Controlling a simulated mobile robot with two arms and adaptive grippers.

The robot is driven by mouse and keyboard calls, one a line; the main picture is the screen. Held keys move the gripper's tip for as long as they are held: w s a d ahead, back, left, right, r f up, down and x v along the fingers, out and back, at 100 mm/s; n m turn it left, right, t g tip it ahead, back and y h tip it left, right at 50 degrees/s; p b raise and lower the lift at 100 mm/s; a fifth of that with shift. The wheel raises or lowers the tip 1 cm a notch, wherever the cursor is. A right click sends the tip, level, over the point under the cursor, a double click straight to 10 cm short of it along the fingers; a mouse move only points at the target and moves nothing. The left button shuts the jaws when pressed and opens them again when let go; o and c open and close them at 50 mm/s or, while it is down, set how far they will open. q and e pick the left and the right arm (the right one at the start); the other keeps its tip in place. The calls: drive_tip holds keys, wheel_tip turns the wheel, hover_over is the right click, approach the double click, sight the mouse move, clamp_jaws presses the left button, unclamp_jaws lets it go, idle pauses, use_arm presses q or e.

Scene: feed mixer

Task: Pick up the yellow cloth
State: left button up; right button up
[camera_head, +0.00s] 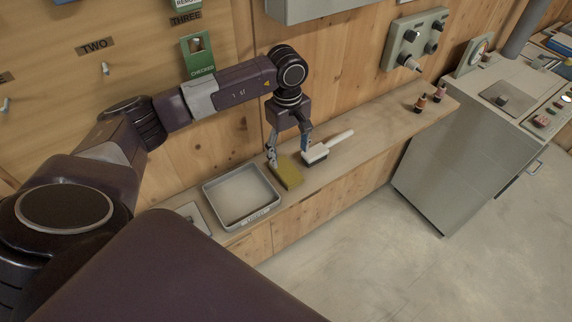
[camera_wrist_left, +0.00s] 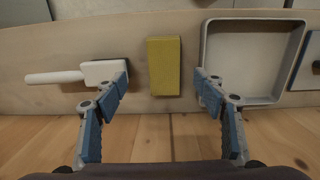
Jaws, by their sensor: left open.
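The yellow cloth (camera_head: 289,174) is a flat folded rectangle on the wooden shelf, between the grey tray and a white-handled brush. In the left wrist view the cloth (camera_wrist_left: 164,66) lies near the middle, ahead of and between my fingertips. My left gripper (camera_head: 290,156) is open and empty, pointing down just over the cloth in the head view. In the left wrist view its blue-padded fingers (camera_wrist_left: 161,78) are spread on either side of the cloth, apart from it. My right gripper does not show.
The grey tray (camera_head: 210,188) stands left of the cloth, close to one finger. The brush (camera_head: 327,147) lies close on the other side. Small bottles (camera_head: 421,103) stand farther right on the shelf (camera_head: 375,136). A grey cabinet (camera_head: 445,170) is at the shelf's right end.

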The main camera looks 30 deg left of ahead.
sight(286, 169)
use_arm(q)
drive_tip(key=shift+s+a+f+b, duration=0.1)
drive_tip(key=shift+a+f+b, duration=0.2)
drive_tip(key=shift+f, duration=0.35)
drive_tip(key=shift+a+f+b, duration=0.2)
drive_tip(key=shift+f+b, duration=0.2)
drive_tip(key=shift+f, duration=0.2)
wheel_tip(286, 169, down, 5)
drive_tip(key=shift+f+b, duration=0.1)
drive_tip(key=shift+b, duration=1.1)
drive_tip(key=c, duration=1.2)
drive_tip(key=shift+c, duration=0.2)
